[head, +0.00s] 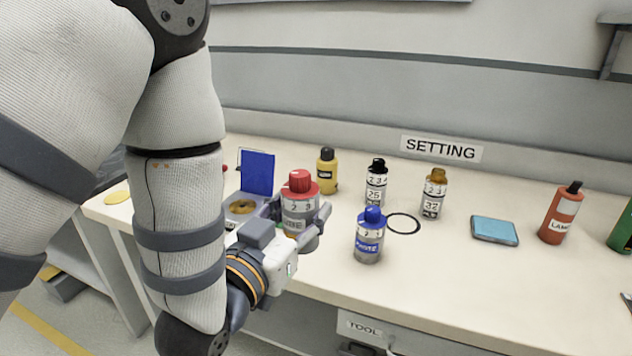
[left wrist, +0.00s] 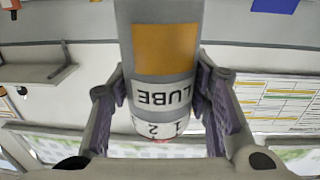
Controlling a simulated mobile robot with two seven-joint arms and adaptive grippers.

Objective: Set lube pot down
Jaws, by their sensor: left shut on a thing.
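The lube pot (head: 300,226) is a grey cylinder with a red cap and a white number band. My left gripper (head: 301,208) is shut on it, one finger on each side, and holds it upright at the left part of the bench (head: 455,280). In the left wrist view the pot (left wrist: 165,50) fills the middle, with an orange patch and the word LUBE upside down between the fingers. I cannot tell for sure whether its base touches the bench top. My right gripper is not in view.
A blue-capped pot (head: 369,240) stands just right of the lube pot, beside a thin black ring (head: 403,232). Behind stand a yellow bottle (head: 327,172), a black-capped pot (head: 376,185) and an amber-capped pot (head: 433,197). An open blue-lidded case (head: 258,172) lies left. The front right is clear.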

